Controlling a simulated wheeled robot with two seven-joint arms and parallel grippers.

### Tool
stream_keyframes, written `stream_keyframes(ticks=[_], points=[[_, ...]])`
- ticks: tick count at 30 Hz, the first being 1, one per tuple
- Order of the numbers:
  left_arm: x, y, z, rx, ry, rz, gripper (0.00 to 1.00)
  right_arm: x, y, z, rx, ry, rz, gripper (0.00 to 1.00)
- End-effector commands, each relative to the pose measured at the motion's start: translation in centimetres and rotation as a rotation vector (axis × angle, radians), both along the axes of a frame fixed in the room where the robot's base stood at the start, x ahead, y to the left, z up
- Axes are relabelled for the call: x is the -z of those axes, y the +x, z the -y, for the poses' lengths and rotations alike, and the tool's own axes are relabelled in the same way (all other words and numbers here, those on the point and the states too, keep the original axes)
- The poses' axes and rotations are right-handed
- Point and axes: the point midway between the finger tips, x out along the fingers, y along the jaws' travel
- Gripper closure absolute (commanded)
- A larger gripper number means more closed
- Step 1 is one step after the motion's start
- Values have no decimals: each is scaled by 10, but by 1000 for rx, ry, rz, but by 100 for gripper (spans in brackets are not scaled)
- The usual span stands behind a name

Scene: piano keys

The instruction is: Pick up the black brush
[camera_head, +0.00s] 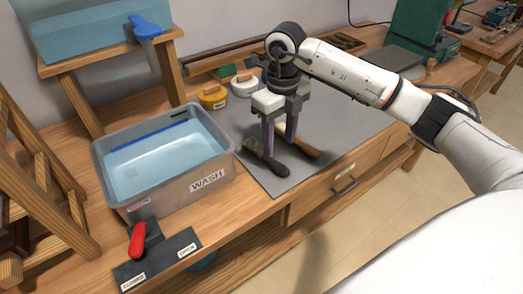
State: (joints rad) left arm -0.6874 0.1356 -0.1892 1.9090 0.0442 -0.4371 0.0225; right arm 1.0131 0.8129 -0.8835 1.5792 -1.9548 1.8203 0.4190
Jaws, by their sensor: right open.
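The black brush (270,164) lies on the grey mat (270,183) to the right of the wash tub. My right gripper (279,147) points down over the mat with its two fingers apart, and nothing shows held between them. One finger comes down in front of the black brush and hides part of it; I cannot tell whether they touch. A second tool with a brown wooden handle (306,149) lies just to the right, partly behind the other finger. My left gripper is not in view.
A grey tub marked WASH (208,181) holds water on the left. A black plate with a red lever (138,239) sits at the front. Yellow (212,97) and white (244,85) round items stand behind. The mat's right part is clear.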

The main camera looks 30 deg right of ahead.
Motion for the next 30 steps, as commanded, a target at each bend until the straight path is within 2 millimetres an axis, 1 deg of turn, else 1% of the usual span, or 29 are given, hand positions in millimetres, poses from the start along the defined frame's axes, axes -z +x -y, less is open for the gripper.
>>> stream_keyframes(ticks=[1, 5, 8, 13, 16, 19, 25, 29, 30], points=[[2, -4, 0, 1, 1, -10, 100, 6, 0, -1, 0, 2, -2, 53], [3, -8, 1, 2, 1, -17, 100, 15, 0, -1, -2, 2, 1, 53], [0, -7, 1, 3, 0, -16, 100, 24, 1, -3, -3, 3, -2, 53], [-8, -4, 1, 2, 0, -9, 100, 51, 5, -7, -2, 2, -3, 53], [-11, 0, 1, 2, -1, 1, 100, 62, 5, -7, -3, 3, -1, 53], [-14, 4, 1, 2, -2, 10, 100, 67, 5, -6, -3, 2, 1, 53], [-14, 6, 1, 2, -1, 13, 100, 67, 6, -6, -3, 2, 2, 53], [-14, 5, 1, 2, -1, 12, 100, 67, 6, -6, -3, 2, 2, 75], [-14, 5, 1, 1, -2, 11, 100, 67, 6, -6, -3, 2, 2, 82]])
